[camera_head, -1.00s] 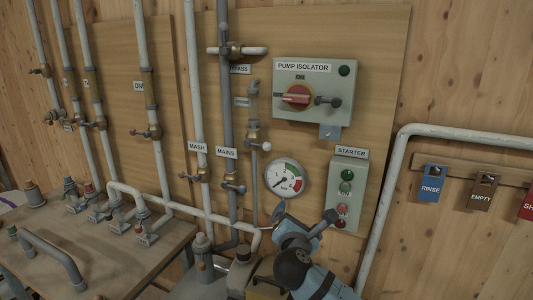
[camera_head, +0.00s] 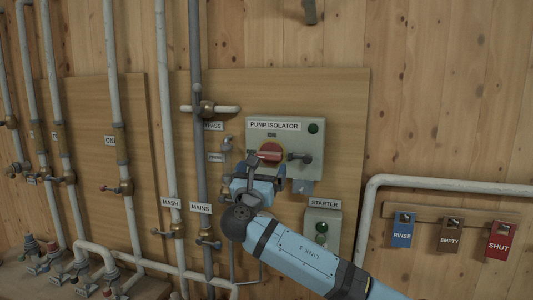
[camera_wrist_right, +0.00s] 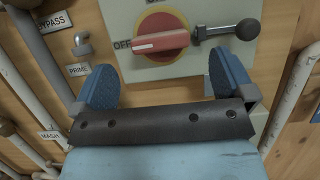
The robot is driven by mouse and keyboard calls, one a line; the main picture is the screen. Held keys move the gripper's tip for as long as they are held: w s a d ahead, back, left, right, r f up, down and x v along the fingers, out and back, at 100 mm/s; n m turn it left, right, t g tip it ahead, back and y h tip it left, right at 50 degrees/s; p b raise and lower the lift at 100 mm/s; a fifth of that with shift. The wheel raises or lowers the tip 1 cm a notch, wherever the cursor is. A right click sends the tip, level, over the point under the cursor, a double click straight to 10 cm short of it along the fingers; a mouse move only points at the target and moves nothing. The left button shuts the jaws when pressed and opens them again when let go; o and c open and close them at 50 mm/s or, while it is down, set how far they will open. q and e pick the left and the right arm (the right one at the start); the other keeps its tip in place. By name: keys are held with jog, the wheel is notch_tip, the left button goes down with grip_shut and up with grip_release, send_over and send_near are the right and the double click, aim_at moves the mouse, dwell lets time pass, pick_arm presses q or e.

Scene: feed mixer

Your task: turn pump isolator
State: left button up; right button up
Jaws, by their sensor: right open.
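The pump isolator is a pale grey-green box (camera_head: 309,139) on the wooden board, with a red rotary handle (camera_head: 271,151) on a yellow disc. In the right wrist view the red handle (camera_wrist_right: 160,43) lies almost level, its white-marked end toward the "OFF" label. A dark lever with a round knob (camera_wrist_right: 247,29) sticks out to its right. My right gripper (camera_wrist_right: 158,85) is open, its two blue pads apart below the handle and not touching it. In the head view my right gripper (camera_head: 252,165) is just below and left of the handle. My left gripper is out of view.
The starter box (camera_head: 323,222) is below the isolator, partly behind my arm. Mash and mains pipes (camera_head: 199,110) run upright on the left. Rinse (camera_head: 402,231), empty and shut tags hang on the right below a white pipe (camera_head: 450,187).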

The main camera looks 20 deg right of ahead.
aim_at(267, 158)
jog(key=shift+p+x, duration=0.6)
jog(key=shift+x, duration=2)
jog(key=shift+f, duration=0.1)
jog(key=c, duration=0.9)
